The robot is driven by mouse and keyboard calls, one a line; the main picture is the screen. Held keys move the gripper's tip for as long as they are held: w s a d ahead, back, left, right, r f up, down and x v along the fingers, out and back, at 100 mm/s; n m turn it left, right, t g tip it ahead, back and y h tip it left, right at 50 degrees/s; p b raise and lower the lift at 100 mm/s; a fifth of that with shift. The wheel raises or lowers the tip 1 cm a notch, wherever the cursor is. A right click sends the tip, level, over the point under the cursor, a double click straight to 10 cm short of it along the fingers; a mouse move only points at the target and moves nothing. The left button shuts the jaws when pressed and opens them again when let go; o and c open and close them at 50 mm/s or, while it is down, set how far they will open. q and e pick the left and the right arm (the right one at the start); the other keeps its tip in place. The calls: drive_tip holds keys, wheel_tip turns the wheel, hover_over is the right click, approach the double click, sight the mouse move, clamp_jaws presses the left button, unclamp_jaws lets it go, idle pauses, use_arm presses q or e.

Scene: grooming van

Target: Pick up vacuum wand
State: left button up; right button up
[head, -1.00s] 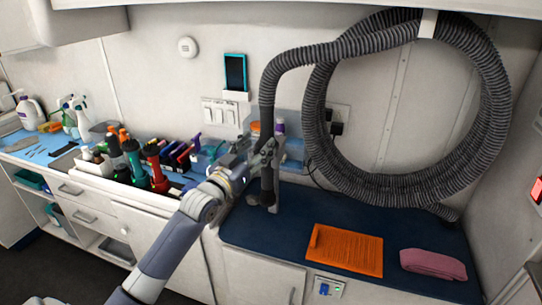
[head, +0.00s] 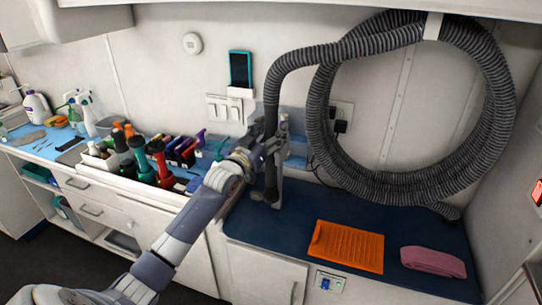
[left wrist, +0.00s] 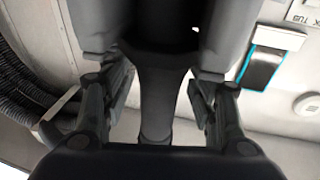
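The vacuum wand (head: 271,183) is a dark upright tube beside a grey holder at the left end of the dark blue counter. It joins the ribbed grey hose (head: 272,95) above. My left gripper (head: 268,152) is at the wand's upper part. In the left wrist view, its two fingers (left wrist: 158,55) stand open on either side of the dark wand (left wrist: 155,95), with a small light gap by the right finger. Whether either finger touches it is hard to tell. My right gripper is not in view.
The big hose coil (head: 315,130) hangs on the wall at the right. An orange mat (head: 346,247) and a folded pink towel (head: 433,262) lie on the counter (head: 290,222). A tray of bottles and tools (head: 125,180) stands to the left.

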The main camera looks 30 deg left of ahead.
use_arm(q)
drive_tip(key=c, duration=1)
drive_tip(key=shift+r, duration=0.1)
